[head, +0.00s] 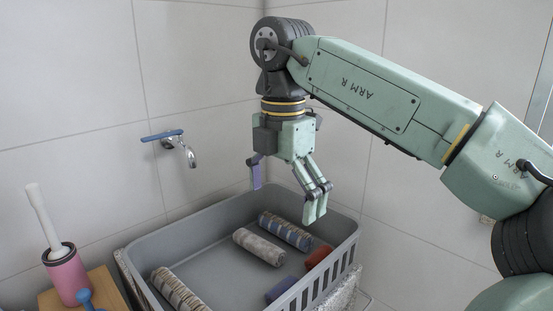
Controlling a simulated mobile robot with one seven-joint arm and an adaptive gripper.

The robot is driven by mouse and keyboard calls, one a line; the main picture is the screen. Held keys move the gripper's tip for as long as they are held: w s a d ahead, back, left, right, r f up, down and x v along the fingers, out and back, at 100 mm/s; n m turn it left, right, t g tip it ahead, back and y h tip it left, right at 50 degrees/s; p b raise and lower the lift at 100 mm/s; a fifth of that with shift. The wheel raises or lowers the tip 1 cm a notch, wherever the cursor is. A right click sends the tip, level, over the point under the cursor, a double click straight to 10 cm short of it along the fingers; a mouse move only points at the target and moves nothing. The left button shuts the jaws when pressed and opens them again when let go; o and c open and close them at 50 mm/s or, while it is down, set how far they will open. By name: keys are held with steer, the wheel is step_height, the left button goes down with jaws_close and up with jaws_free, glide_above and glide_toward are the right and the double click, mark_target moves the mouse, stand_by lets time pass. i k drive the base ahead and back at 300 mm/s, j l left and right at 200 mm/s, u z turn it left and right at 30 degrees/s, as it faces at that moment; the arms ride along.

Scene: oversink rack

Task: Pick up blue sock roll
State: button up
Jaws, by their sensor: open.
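A plain blue roll (282,289) lies at the near right of the grey crate (215,241), partly cut off by the crate wall. A blue-and-grey patterned roll (286,231) lies at the back of the crate. I cannot tell for sure which of these is the blue sock roll. My gripper (286,190) hangs above the back right part of the crate, fingers pointing down.
A pale grey roll (258,247), a striped roll (178,290) and a red item (318,257) share the crate. A wall tap (180,150) is behind it. A pink cup (68,277) with a white-handled tool stands at left. The crate's middle floor is bare.

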mark_target(271, 296)
steer(key=k, duration=0.85)
